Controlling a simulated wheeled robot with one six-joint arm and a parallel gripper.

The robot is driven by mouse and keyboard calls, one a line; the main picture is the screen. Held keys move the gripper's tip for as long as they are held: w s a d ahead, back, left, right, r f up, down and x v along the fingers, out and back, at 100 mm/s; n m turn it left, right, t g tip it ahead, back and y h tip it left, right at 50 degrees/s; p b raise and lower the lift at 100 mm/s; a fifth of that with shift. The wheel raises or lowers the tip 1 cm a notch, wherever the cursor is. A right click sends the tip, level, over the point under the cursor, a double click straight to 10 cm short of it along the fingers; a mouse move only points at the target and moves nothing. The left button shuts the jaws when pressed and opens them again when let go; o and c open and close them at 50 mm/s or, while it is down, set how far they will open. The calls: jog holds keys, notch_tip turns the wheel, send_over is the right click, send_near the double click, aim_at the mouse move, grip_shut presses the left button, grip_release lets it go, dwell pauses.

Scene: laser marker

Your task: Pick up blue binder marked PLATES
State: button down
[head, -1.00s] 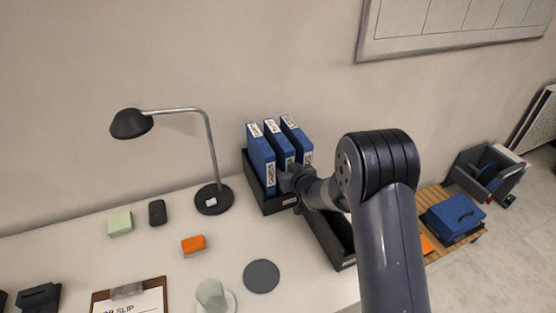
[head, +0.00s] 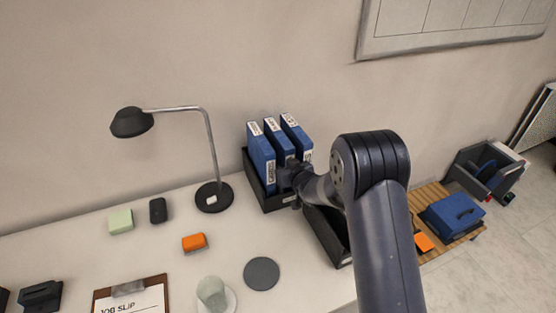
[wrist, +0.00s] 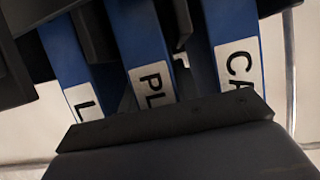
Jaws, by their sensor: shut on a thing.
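Three blue binders stand side by side in a black holder (head: 247,168) against the wall. The middle binder (wrist: 140,40), with a white label reading "PL" before it is cut off, is between the two dark fingers of my gripper (wrist: 138,27) in the wrist view. My gripper (head: 287,174) is shut on this middle binder (head: 275,133) from the front, near its spine. The left binder (wrist: 66,55) shows a label starting with "L". The right binder (wrist: 234,40) shows "CA". In the head view the gripper hides the middle binder's lower part.
An empty-looking black tray (head: 323,232) lies right of the holder, partly behind my arm. A desk lamp (head: 213,197) stands to the left. A dark round coaster (head: 261,273), an orange block (head: 194,242) and a glass (head: 211,291) are in front. Neighbouring binders stand close on both sides.

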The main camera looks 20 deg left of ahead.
jog(key=shift+r, duration=0.25)
